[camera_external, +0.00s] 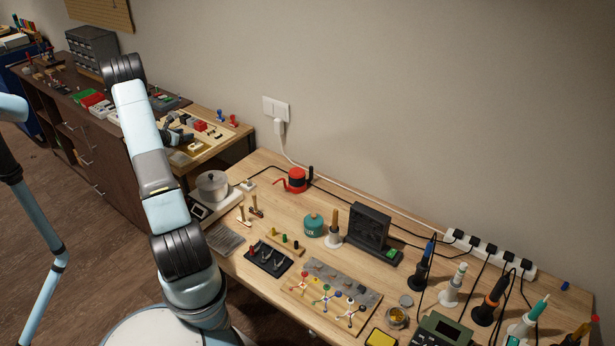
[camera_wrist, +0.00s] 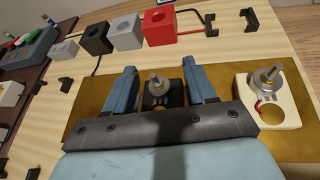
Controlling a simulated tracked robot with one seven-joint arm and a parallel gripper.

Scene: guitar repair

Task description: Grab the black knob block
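In the wrist view, the black knob block (camera_wrist: 162,97) has a metal shaft standing up from its top and sits on a brown-gold mat (camera_wrist: 222,92). My gripper (camera_wrist: 160,72) is open, with one blue finger on each side of the block. I cannot tell whether either finger touches it. The block's near part is hidden behind the gripper's dark bar. In the external view, my gripper (camera_external: 180,137) is low over the far wooden table; the black knob block cannot be made out there.
A white block with a similar metal shaft (camera_wrist: 268,92) stands to the right on the mat. Behind the mat are a red block (camera_wrist: 172,26), a grey block (camera_wrist: 125,32), a black block with a hole (camera_wrist: 97,40) and a small light block (camera_wrist: 64,48). Small black brackets (camera_wrist: 250,20) lie around.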

